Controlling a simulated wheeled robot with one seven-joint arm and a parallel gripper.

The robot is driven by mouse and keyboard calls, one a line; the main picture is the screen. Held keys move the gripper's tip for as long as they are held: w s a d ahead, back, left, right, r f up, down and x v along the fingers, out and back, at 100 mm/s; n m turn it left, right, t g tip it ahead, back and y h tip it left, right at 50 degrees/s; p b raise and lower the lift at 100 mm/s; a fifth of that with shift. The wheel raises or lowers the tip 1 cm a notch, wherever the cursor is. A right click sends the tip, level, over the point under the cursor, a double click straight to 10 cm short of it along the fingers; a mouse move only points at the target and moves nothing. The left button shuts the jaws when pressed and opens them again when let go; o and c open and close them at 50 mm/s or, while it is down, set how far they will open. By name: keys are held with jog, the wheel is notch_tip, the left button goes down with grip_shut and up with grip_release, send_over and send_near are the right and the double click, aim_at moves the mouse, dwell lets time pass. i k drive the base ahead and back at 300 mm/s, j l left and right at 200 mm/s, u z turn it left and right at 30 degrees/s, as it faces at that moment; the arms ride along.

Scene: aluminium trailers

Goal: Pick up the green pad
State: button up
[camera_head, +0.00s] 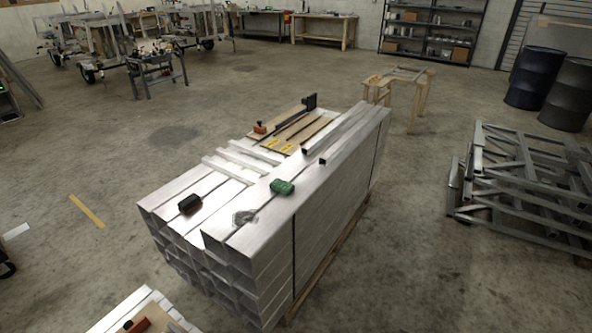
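The green pad (282,187) is a small dark green block. It lies on top of the stack of square aluminium tubes (225,225), on the raised right-hand row, near the middle of its length. Nothing touches it that I can see, and its top is uncovered. My gripper is not in view.
A dark block (190,204) lies left of the pad, and a grey patch (244,217) is in front of it. Loose bars (238,160), an orange-red object (260,127) and wooden strips (300,130) lie behind. A metal frame pile (525,190) stands right. Floor around the stack is mostly clear.

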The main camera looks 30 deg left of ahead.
aim_at(286, 187)
jog(key=i+u, duration=0.35)
jog(key=i+l+u, duration=0.5)
jog(key=i+u, duration=0.25)
jog(key=i+l+u, duration=0.7)
jog(key=l, duration=0.15)
jog(key=i+l+u, duration=0.1)
jog(key=l+u, duration=0.25)
jog(key=l, duration=0.15)
jog(key=i+l+u, duration=0.15)
jog(key=l+u, duration=0.25)
jog(key=l, duration=0.15)
jog(key=l+u, duration=0.35)
jog(key=l, duration=0.25)
